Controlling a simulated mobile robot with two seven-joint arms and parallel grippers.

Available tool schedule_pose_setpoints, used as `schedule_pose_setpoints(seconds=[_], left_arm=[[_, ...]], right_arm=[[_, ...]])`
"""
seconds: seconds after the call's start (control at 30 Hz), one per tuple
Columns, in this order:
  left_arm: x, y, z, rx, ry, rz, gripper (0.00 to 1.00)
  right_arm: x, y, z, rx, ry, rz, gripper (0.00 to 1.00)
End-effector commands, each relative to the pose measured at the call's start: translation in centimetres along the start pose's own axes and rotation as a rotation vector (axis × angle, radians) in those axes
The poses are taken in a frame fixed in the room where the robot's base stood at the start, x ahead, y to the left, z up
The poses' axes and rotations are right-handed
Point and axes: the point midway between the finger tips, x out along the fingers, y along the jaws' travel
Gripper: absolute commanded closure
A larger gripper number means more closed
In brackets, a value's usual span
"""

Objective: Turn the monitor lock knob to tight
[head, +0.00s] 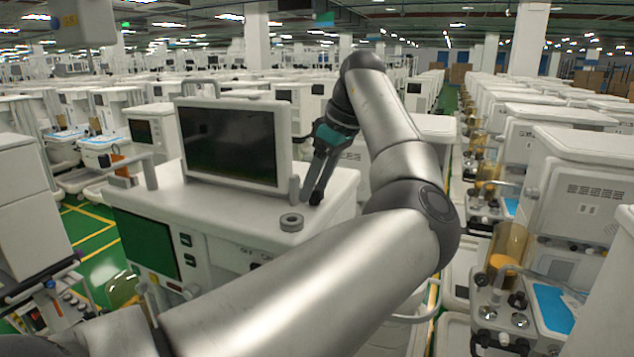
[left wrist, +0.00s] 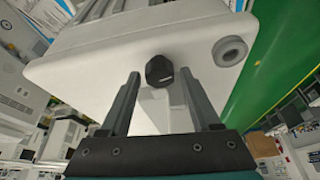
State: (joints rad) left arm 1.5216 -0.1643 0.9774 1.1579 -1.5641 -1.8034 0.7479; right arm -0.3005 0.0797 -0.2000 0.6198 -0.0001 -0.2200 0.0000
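The monitor lock knob (left wrist: 160,72) is a small black faceted knob on the white cart, seen in the left wrist view. My left gripper (left wrist: 159,82) is open, with one finger on each side of the knob and a visible gap on both sides. In the head view my left gripper (head: 312,186) points down at the cart top, just right of the monitor (head: 230,143). I cannot clearly tell the knob from the dark fingertips there. The monitor is upright with a dark screen. My right gripper is not in view.
A grey ring-shaped part (head: 291,222) sits on the cart top (head: 215,205) near its front edge; it also shows in the left wrist view (left wrist: 229,50). A grey post (head: 294,189) stands beside the monitor. Rows of similar carts (head: 580,180) stand on the right.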

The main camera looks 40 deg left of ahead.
Motion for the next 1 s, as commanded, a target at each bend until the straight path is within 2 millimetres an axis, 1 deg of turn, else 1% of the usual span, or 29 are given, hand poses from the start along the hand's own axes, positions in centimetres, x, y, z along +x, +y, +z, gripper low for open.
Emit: schedule_pose_setpoints(seconds=[0.03,0.07,0.53,0.77,1.0], left_arm=[[-0.02,0.0,0.0,0.0,0.0,0.0,0.44],[-0.02,0.0,0.0,0.0,0.0,0.0,0.47],[-0.04,0.0,-0.02,-0.001,0.0,0.0,1.0],[-0.03,-0.02,-0.03,0.01,0.0,0.005,1.0],[-0.01,-0.14,-0.04,0.143,0.0,0.061,1.0]], right_arm=[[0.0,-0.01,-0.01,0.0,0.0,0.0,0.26],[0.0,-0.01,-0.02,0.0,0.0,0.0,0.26],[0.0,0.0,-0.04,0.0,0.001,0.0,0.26],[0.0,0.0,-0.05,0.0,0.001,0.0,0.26],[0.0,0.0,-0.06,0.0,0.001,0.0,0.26]])
